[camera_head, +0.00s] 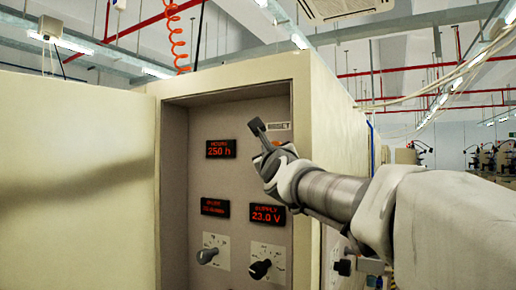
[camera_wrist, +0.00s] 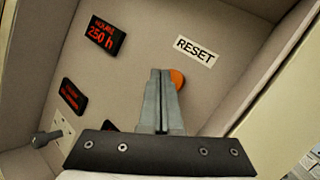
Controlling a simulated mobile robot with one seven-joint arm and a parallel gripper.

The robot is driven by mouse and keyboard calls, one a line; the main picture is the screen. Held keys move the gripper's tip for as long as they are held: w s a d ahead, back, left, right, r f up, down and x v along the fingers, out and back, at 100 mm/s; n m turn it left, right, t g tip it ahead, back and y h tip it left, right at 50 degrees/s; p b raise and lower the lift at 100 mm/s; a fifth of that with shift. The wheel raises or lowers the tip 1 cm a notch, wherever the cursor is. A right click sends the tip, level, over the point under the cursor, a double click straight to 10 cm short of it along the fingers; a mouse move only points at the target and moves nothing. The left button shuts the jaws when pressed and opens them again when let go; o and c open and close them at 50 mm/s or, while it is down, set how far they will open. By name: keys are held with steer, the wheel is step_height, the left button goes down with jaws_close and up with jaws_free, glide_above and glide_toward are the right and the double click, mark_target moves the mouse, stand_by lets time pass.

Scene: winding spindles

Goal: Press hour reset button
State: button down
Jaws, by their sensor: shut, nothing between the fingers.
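The orange reset button (camera_wrist: 177,79) is on the recessed panel, beside a white RESET label (camera_wrist: 195,51) in the wrist view. My gripper (camera_wrist: 160,72) is shut and empty, and its fingertips partly cover the button in that view. I cannot tell whether they touch it. In the head view my gripper (camera_head: 256,127) is in front of the panel's upper right, where a little orange shows behind it. The hours display (camera_head: 221,149) reads 250 h to the left of my gripper, and it also shows in the wrist view (camera_wrist: 101,37).
The cabinet's frame (camera_head: 310,110) surrounds the recess, with its right wall close to my arm. Below are a supply display (camera_head: 254,212) reading 23.0 V, another red display (camera_head: 215,207), a grey knob (camera_head: 207,256) and a black knob (camera_head: 260,269). An open door (camera_head: 75,180) stands left.

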steer(key=shift+w+d+r+b, duration=0.2)
steer(key=shift+d+r+b, duration=0.2)
steer(key=shift+d+b, duration=0.2)
stand_by(1.0)
steer(key=shift+f, duration=0.1)
steer(key=shift+w+f+b, duration=0.1)
steer(key=shift+f+b, duration=0.15)
steer(key=shift+b, duration=0.25)
steer(key=shift+s+a+f+p, duration=0.2)
steer(key=shift+s+a+p, duration=0.3)
steer(key=shift+s, duration=0.3)
steer(key=shift+s+a+f+p, duration=0.2)
steer(key=shift+s+a+p, duration=0.15)
steer(key=shift+s+a, duration=0.35)
steer(key=shift+s, duration=0.15)
